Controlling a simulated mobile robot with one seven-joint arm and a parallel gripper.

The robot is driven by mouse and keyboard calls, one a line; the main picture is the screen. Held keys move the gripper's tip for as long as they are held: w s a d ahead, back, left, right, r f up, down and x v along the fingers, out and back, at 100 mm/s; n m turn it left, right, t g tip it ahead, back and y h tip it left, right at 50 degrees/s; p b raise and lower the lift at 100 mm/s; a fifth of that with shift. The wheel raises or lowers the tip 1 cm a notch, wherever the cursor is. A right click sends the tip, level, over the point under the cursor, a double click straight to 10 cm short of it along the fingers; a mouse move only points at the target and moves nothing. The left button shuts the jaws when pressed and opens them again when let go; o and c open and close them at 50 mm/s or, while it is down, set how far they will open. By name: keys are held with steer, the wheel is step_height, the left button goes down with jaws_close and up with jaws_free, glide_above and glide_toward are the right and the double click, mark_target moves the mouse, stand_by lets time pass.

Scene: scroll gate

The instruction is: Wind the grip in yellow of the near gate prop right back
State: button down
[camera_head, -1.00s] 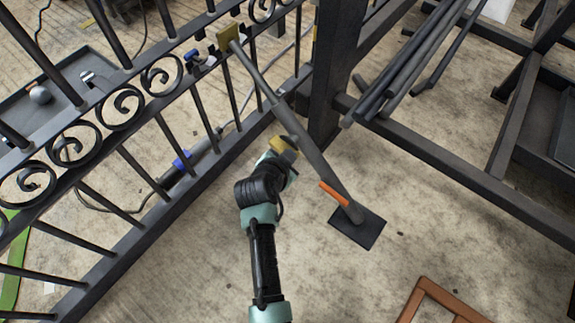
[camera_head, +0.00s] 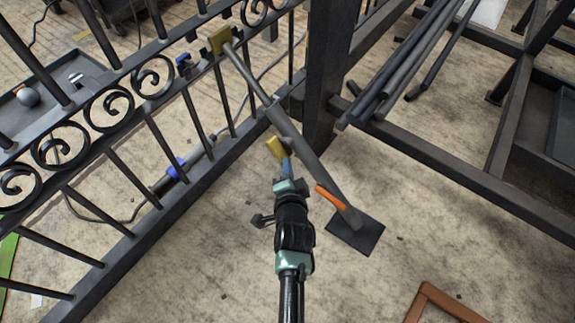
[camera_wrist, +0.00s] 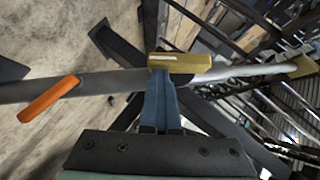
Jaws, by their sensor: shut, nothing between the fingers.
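The near gate prop (camera_head: 315,160) is a grey tube slanting from a dark foot plate (camera_head: 355,235) on the floor up to a mustard pad on the gate. Its yellow grip (camera_head: 275,147) sticks out to the left at mid-length. An orange lever (camera_head: 330,196) sits lower on the tube. My gripper (camera_head: 285,160) is shut and empty, its tips right by the grip. In the wrist view the blue fingers (camera_wrist: 162,80) stand together against or just before the yellow grip (camera_wrist: 183,63); contact is unclear. The orange lever (camera_wrist: 48,98) shows at left.
The dark scrolled iron gate (camera_head: 130,85) runs along the left. A dark post (camera_head: 328,70) and rack with several grey pipes (camera_head: 410,65) stand behind and right of the prop. A brown frame (camera_head: 440,300) lies at lower right. The floor around the foot plate is clear.

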steer(key=f, duration=0.2)
steer(key=shift+a+f, duration=0.3)
steer(key=shift+a, duration=0.05)
steer(key=shift+w+a+f, duration=0.1)
steer(key=shift+w, duration=0.05)
stand_by(0.4)
stand_by(0.5)
